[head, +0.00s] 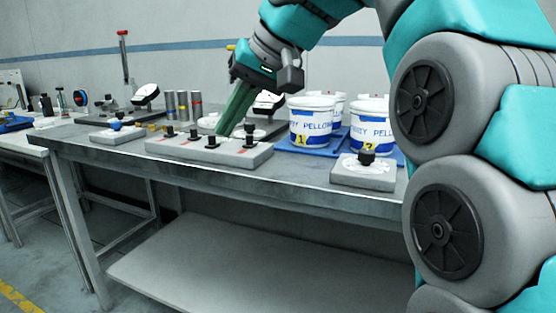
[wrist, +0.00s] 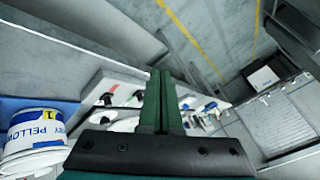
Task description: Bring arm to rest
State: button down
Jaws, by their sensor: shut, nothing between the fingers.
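My gripper (head: 228,122) is at the end of my teal and grey arm, over the metal workbench (head: 320,190). Its green fingers point down and to the left, and the tips show close to the grey block with black knobs (head: 235,158). I cannot tell whether they touch it. In the wrist view my gripper (wrist: 158,75) has its two green fingers together, with nothing seen between them.
White tubs with blue labels (head: 311,122) stand on blue trays to the right of my gripper. A small grey block with a black knob (head: 363,172) sits near the front edge. Metal cylinders (head: 183,105) and gauges stand behind. The lower shelf (head: 240,265) is bare.

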jog(key=s+d+f+m+g+h, duration=0.1)
jog(key=s+d+f, duration=0.2)
jog(key=d+f, duration=0.35)
jog(key=s+d+f+m+g+h, duration=0.1)
jog(key=s+d+f+h, duration=0.15)
jog(key=f, duration=0.65)
jog(key=s+d+f+m+h, duration=0.1)
jog(key=s+d+f, duration=0.35)
jog(key=f, duration=0.35)
jog(key=s+d+f+g+h, duration=0.1)
jog(key=s+d+f, duration=0.3)
jog(key=s+f, duration=0.4)
jog(key=s+d+f+g+h, duration=0.1)
jog(key=s+d+f+g, duration=0.1)
jog(key=s+d+f, duration=0.3)
jog(key=s+f, duration=0.3)
jog(key=f, duration=0.1)
jog(key=shift+s+m, duration=0.15)
jog(key=shift+m, duration=0.15)
jog(key=shift+d, duration=0.2)
dwell(0.5)
